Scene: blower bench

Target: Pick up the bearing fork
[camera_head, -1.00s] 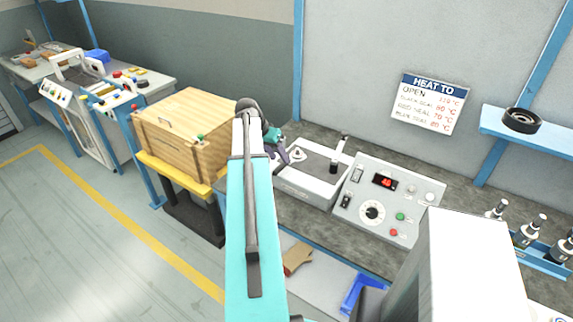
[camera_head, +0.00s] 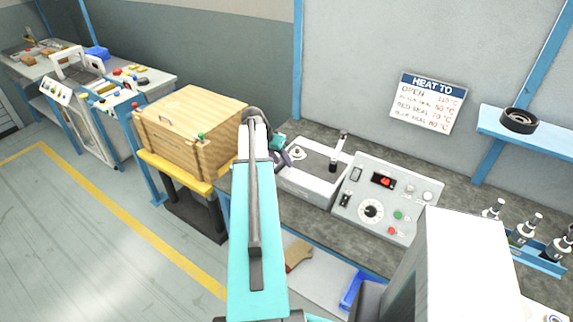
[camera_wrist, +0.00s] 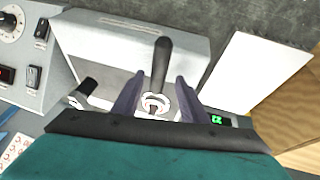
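A tool with a dark handle (camera_wrist: 161,62) and a pale ring-like end lies over the grey heater unit in the wrist view; it looks like the bearing fork. In the head view only the pale round part (camera_head: 298,151) shows clearly, and my arm and gripper crowd its left side. My gripper (camera_wrist: 156,82) is open, with one grey-purple finger on each side of the tool. I cannot tell whether the fingers touch it. In the head view my gripper (camera_head: 282,157) is at the left end of the heater (camera_head: 309,188).
A control box (camera_head: 387,198) with a red display stands right of the heater. A black knob post (camera_head: 333,165) rises from the heater. A wooden crate (camera_head: 190,128) is left of my arm. A black ring (camera_head: 519,120) sits on a blue shelf. Several metal tools stand at the right.

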